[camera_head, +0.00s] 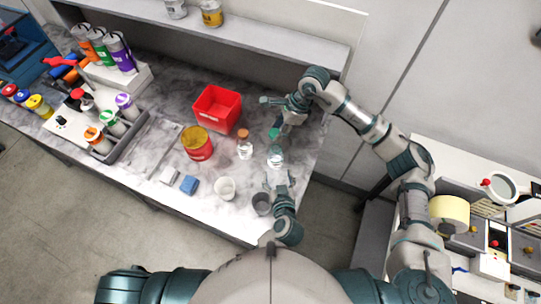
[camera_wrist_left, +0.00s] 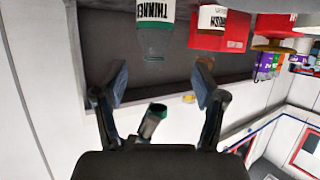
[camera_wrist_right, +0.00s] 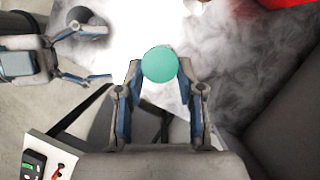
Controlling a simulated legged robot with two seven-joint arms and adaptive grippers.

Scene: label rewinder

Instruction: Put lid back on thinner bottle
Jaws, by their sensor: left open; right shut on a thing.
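The clear thinner bottle (camera_head: 275,159) stands upright on the marble-look table; its THINNER label shows in the left wrist view (camera_wrist_left: 155,12). The green lid (camera_head: 274,134) is in my right gripper (camera_head: 281,124), above the bottle's far side in the head view. In the right wrist view the round lid (camera_wrist_right: 159,65) sits between the fingertips. I cannot tell whether the lid touches the bottle neck. My left gripper (camera_head: 279,181) is open and empty, just on the near side of the bottle, its fingers apart and not around it.
A clear bottle with an orange cap (camera_head: 244,144) stands left of the thinner bottle. A dark cup (camera_head: 262,204) and a white cup (camera_head: 224,188) stand near the front edge. A red bin (camera_head: 217,108) and a red-yellow can (camera_head: 197,143) are farther left. A shelf (camera_head: 240,30) runs behind.

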